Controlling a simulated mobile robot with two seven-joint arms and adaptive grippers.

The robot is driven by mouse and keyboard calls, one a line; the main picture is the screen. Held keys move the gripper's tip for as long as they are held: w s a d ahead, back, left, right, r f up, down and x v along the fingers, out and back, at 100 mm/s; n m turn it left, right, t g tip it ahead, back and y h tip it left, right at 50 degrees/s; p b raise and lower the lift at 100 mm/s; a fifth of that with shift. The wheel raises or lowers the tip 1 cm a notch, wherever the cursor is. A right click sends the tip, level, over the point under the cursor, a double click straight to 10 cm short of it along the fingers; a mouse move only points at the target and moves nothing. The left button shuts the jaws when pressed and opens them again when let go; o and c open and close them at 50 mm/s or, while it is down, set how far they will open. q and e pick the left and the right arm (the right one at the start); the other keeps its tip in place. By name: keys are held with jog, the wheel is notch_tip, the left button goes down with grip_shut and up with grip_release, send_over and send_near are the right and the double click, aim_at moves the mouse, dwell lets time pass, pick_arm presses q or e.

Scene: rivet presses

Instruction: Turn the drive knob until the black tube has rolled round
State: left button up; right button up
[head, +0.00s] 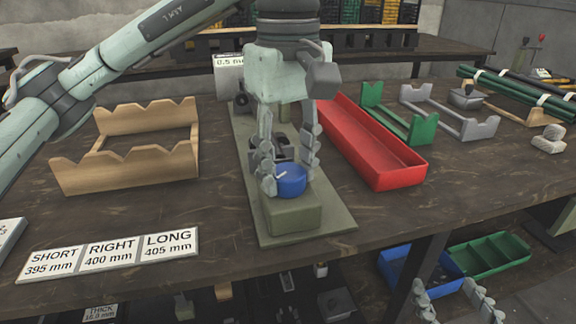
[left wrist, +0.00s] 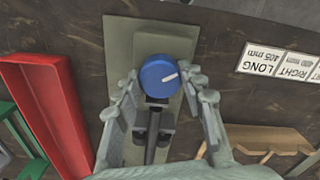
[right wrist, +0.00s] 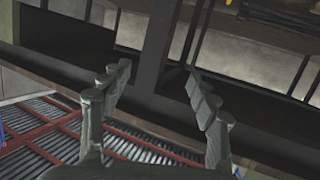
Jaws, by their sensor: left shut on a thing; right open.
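The blue drive knob (head: 290,180) with a white pointer mark sits on the olive-green press base (head: 326,224). My left gripper (head: 288,165) comes down over it, shut on the knob with a finger on each side. In the left wrist view the knob (left wrist: 158,75) lies between the fingertips, its white mark pointing right. A dark rod-like part (left wrist: 152,148) runs back from the knob; I cannot tell if it is the black tube. The gripper hides much of the press in the head view. My right gripper (head: 450,288) is open and empty, low beyond the table's front edge.
A red tray (head: 372,145) stands right of the press, with green (head: 408,125) and grey (head: 455,118) racks beyond. A wooden V-notch rack (head: 125,170) stands left. Length labels (head: 110,255) lie at the front left. Blue and green bins (head: 490,256) sit below the table.

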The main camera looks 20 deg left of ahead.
aim_at(288, 171)
pick_arm(q)
jog(key=shift+n, duration=1.5)
jog(key=o, duration=1.2)
jog(key=shift+c, duration=0.2)
notch_tip(288, 171, up, 12)
